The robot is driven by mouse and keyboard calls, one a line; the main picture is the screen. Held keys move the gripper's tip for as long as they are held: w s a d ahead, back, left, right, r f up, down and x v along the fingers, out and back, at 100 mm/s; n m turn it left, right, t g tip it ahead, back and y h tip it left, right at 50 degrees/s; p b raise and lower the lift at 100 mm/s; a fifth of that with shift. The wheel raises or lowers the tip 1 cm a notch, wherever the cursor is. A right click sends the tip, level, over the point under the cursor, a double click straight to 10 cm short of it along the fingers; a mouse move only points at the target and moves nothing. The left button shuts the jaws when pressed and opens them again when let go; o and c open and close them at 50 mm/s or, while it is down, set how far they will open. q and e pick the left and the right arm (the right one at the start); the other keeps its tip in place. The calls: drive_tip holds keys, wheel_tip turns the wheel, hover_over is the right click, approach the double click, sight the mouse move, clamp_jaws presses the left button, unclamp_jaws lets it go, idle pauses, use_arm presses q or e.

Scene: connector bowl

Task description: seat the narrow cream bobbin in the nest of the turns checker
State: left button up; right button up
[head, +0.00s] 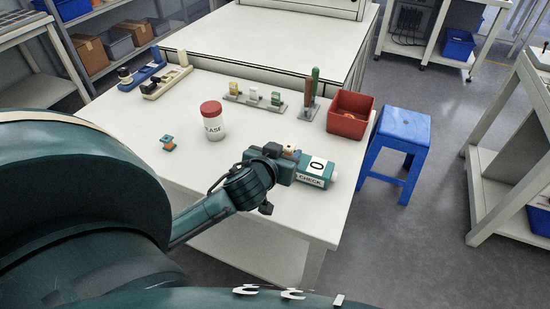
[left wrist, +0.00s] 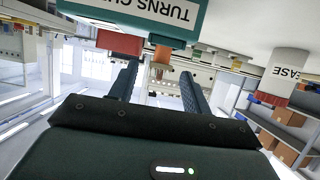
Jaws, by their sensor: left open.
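The turns checker (head: 318,171), a teal and white box with a "0" dial, stands near the table's front right edge. A small cream bobbin (head: 291,151) shows at the checker's left end, partly hidden by my left gripper (head: 284,166). In the left wrist view the checker (left wrist: 150,12) appears upside down at the top. The bobbin's copper-coloured winding (left wrist: 160,56) shows beside it, between the two spread fingers of my left gripper (left wrist: 160,78). The fingers look apart from the bobbin. How deep the bobbin sits in the nest is hidden. My right gripper is not in view.
Behind are a small rack (head: 255,97), red and green upright tools (head: 312,90) and a red bin (head: 350,112). A blue stool (head: 401,130) stands off the table's right.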

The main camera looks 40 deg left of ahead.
use_arm(q)
drive_tip(key=v, duration=0.6)
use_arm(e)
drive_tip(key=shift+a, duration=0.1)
use_arm(q)
drive_tip(key=shift+s+f, duration=0.1)
drive_tip(key=s+d+f+m+g+h, duration=0.2)
drive_tip(key=s+d+f+g, duration=0.25)
drive_tip(key=s, duration=0.35)
drive_tip(key=s+d+f+m+g+h, duration=0.1)
drive_tip(key=s+d+f+m+g, duration=0.25)
drive_tip(key=s+f+g, duration=0.35)
drive_tip(key=w+d+f+t+h+p, duration=0.1)
drive_tip(key=w+d+t+h+p, duration=0.2)
drive_tip(key=t, duration=0.6)
drive_tip(key=w+d, duration=0.2)
drive_tip(key=d, duration=0.1)
drive_tip(key=shift+d+f+p, duration=0.2)
drive_tip(key=shift+d+p, duration=0.1)
drive_tip(key=shift+p, duration=0.1)
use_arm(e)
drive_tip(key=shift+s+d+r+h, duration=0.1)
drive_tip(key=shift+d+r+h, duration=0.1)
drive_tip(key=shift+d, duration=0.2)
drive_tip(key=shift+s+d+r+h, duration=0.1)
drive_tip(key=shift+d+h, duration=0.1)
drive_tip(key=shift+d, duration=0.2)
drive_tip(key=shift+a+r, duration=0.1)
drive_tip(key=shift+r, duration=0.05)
